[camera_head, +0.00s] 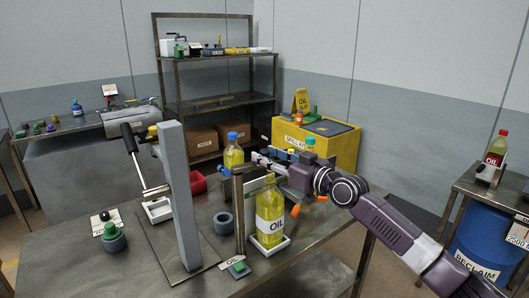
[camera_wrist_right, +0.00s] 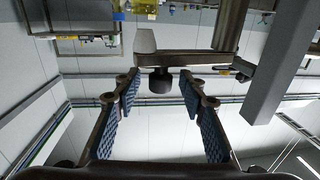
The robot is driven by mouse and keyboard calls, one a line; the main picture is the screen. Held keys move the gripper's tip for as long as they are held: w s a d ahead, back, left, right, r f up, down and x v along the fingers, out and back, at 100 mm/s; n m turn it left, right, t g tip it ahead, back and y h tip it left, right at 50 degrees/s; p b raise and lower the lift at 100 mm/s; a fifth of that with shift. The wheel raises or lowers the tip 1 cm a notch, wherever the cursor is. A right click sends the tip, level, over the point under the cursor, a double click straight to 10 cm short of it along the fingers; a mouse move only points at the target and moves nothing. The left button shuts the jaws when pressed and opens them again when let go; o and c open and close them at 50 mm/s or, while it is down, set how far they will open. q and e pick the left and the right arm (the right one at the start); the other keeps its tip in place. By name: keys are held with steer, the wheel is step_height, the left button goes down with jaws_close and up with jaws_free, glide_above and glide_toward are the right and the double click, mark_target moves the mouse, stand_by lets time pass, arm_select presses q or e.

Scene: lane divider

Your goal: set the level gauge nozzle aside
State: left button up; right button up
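My right gripper (camera_head: 262,160) reaches in from the right above the table, beside a metal post with a short top arm (camera_head: 243,170). In the right wrist view, my right gripper (camera_wrist_right: 161,95) has its blue-padded fingers spread wide apart. A dark cylindrical nozzle-like piece with a grey tapered part (camera_wrist_right: 160,80) lies in line with the gap, just beyond the fingertips. It hangs by a metal arm (camera_wrist_right: 190,58). I cannot tell for sure that this is the level gauge nozzle. No contact with the fingers shows. My left gripper is not in view.
A yellow oil bottle (camera_head: 270,215) stands in a white tray right of the post. Another yellow bottle (camera_head: 233,155) stands behind. A tall grey column (camera_head: 180,195) and a black-handled lever (camera_head: 133,145) are left.

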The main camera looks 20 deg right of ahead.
steer(key=shift+w+a, duration=0.35)
steer(key=shift+w, duration=0.2)
steer(key=shift+c, duration=0.4)
jaws_close()
